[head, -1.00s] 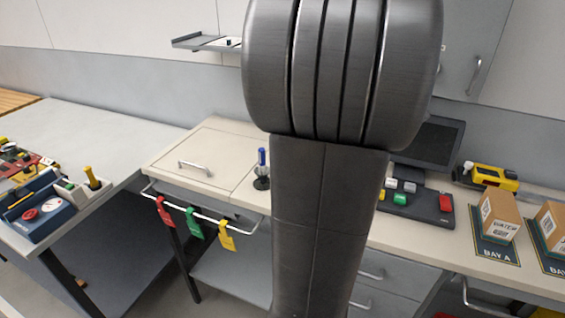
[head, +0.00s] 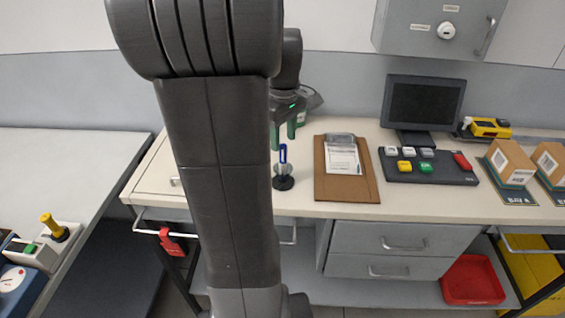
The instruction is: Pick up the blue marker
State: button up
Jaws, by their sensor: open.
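The blue marker (head: 283,154) stands upright in a small black round holder (head: 283,182) on the beige counter, just right of my arm in the head view. My arm hides part of the counter to the left.
A clipboard (head: 345,172) lies right of the marker. Beyond it are a button panel (head: 428,167), a monitor (head: 424,103), a yellow device (head: 487,128) and boxes (head: 509,162).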

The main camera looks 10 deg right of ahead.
aim_at(283, 156)
jog(key=shift+s+f+p, duration=0.15)
jog(key=shift+f+p, duration=0.1)
jog(key=shift+f, duration=1.3)
jog(key=shift+s+f+p, duration=0.15)
jog(key=shift+f+p, duration=0.05)
jog(key=shift+f, duration=1.35)
grip_shut()
